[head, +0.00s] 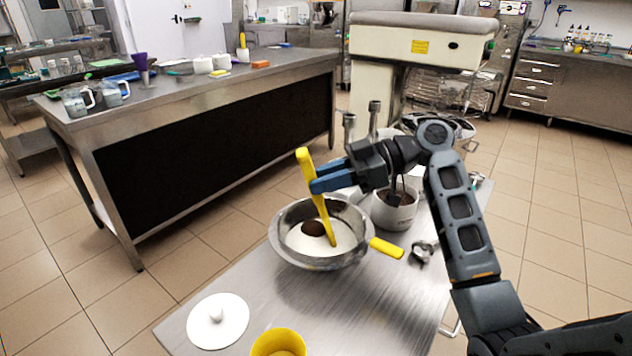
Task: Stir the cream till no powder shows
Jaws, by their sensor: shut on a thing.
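A steel bowl (278,245) stands on the metal table and holds white cream (305,243). A dark brown patch of powder (313,228) shows on the cream, just left of the yellow tool. My gripper (318,184) is shut on the yellow spatula (305,163), gripping it around its upper part. The spatula leans slightly, and its lower end is in the cream. How deep it goes is hidden.
A yellow-handled tool (387,248) lies right of the bowl. A white pot (395,212) stands behind it, close to my arm. A white lid (217,320) and a yellow container (278,343) are at the front.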

